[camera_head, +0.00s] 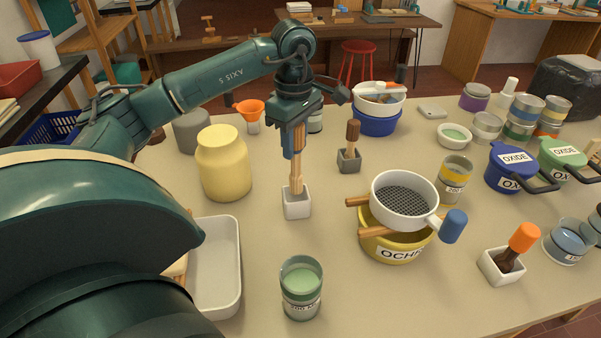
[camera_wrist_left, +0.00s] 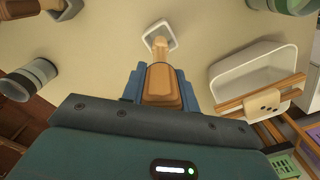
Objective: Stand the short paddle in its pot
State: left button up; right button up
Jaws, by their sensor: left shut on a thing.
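The short paddle, a pale wooden stick (camera_head: 297,175), hangs upright from my left gripper (camera_head: 293,148), whose blue fingers are shut on its upper part. Its lower end is at the mouth of a small square white pot (camera_head: 297,208); I cannot tell how deep it reaches inside. In the left wrist view the paddle (camera_wrist_left: 160,78) points away between the blue fingers (camera_wrist_left: 158,88), and its tip overlaps the near side of the white pot (camera_wrist_left: 152,28). My right gripper is not in view.
A yellow jar (camera_head: 223,165) stands left of the pot, and a grey pot (camera_head: 349,165) with a brown-handled tool stands behind right. A sieve (camera_head: 403,205) over a yellow bowl (camera_head: 395,245) is at right.

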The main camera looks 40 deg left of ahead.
aim_at(295, 165)
pick_arm(q)
jog(key=shift+f, duration=3.2)
jog(key=o, duration=1)
notch_tip(295, 165, up, 12)
jog(key=shift+r, duration=0.2)
